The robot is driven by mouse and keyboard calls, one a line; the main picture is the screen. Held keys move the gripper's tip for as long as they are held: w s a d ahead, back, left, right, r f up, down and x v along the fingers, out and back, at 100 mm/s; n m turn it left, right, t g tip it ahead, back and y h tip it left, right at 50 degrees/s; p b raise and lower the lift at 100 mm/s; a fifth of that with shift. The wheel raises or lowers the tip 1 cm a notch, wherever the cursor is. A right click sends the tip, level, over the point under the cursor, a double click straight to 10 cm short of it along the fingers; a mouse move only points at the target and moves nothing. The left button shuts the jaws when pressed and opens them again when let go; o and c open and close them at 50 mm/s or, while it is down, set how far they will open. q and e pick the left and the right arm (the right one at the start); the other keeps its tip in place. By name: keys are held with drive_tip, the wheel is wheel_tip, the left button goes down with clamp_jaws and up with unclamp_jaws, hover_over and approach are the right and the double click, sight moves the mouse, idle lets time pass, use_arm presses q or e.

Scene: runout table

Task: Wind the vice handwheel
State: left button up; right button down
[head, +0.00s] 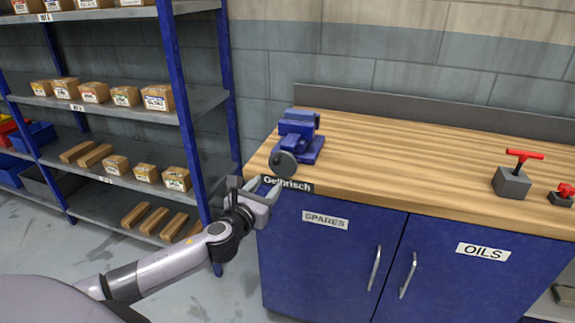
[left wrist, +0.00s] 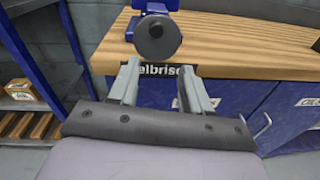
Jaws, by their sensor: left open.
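A blue bench vice (head: 299,132) stands on the left end of the wooden workbench top. Its dark round handwheel (head: 284,164) faces out over the bench's front edge, and it also shows in the left wrist view (left wrist: 157,38). My left gripper (head: 262,186) is just in front of and below the handwheel. In the left wrist view its two fingers (left wrist: 161,80) are spread apart with nothing between them, short of the wheel. The fingers do not appear to touch the wheel. My right gripper is not in view.
The wooden bench top (head: 400,158) is clear right of the vice up to a grey block with a red T-handle (head: 513,178). Blue cupboard doors with handles are below. A blue-posted shelf rack (head: 180,110) with cardboard boxes stands close on the left. A "Gelbrisch" label (head: 287,184) marks the bench edge.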

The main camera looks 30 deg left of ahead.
sight(275, 164)
use_arm(q)
drive_tip(key=shift+w+a+r+m+t, duration=0.1)
drive_tip(key=shift+w+a+r+m, duration=0.3)
drive_tip(key=shift+w, duration=1)
drive_tip(key=shift+w+a+r+m+t, duration=0.1)
drive_tip(key=shift+w+a+r+m, duration=0.25)
drive_tip(key=shift+w, duration=1)
drive_tip(key=shift+w+a+r+m+t, duration=0.1)
drive_tip(key=shift+w+a+r+m, duration=0.25)
drive_tip(key=shift+w, duration=1.05)
drive_tip(key=shift+d+r, duration=0.1)
clamp_jaws()
